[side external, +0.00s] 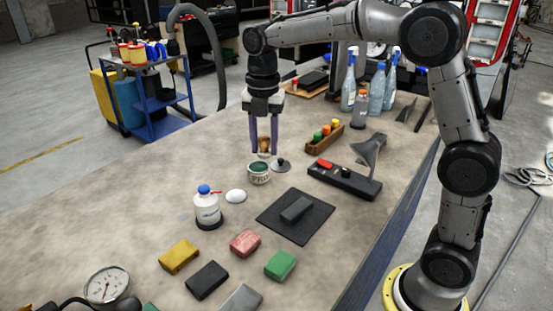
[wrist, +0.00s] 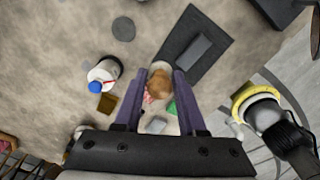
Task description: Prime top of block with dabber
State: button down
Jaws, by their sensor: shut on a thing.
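My gripper (side external: 264,152) has long purple fingers pointing down and is shut on the brown, rounded dabber (side external: 264,146). The dabber also shows between the fingers in the wrist view (wrist: 158,86). It is upright at a small white pot (side external: 259,176) with a dark green top; I cannot tell whether its tip is inside the pot or just above it. The dark grey block (side external: 296,209) lies on a black mat (side external: 272,227), to the right of and nearer than the pot. The block also shows in the wrist view (wrist: 194,52).
A white bottle with a blue cap (side external: 207,210) and a white disc (side external: 236,196) stand left of the mat. A dark knobbed lid (side external: 281,164) is beside the pot. A black stand (side external: 345,182) is to the right. Several coloured blocks (side external: 245,243) lie in front.

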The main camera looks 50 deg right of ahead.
send_over(258, 167)
jog(key=s+a, duration=0.2)
jog(key=a, duration=0.2)
jog(key=f, duration=0.2)
jog(key=shift+m, duration=0.5)
jog(key=shift+w+d+f, duration=0.3)
jog(key=shift+d+f, duration=0.35)
jog(key=shift+f, duration=0.85)
jog(key=shift+w+d+f, duration=0.3)
jog(key=shift+d+f, duration=0.35)
jog(key=shift+f, duration=0.8)
jog(key=shift+w+d+f, duration=0.3)
jog(key=shift+d+f, duration=0.35)
jog(key=shift+f, duration=0.85)
jog(key=shift+f, duration=0.6)
notch_tip(258, 167, up, 7)
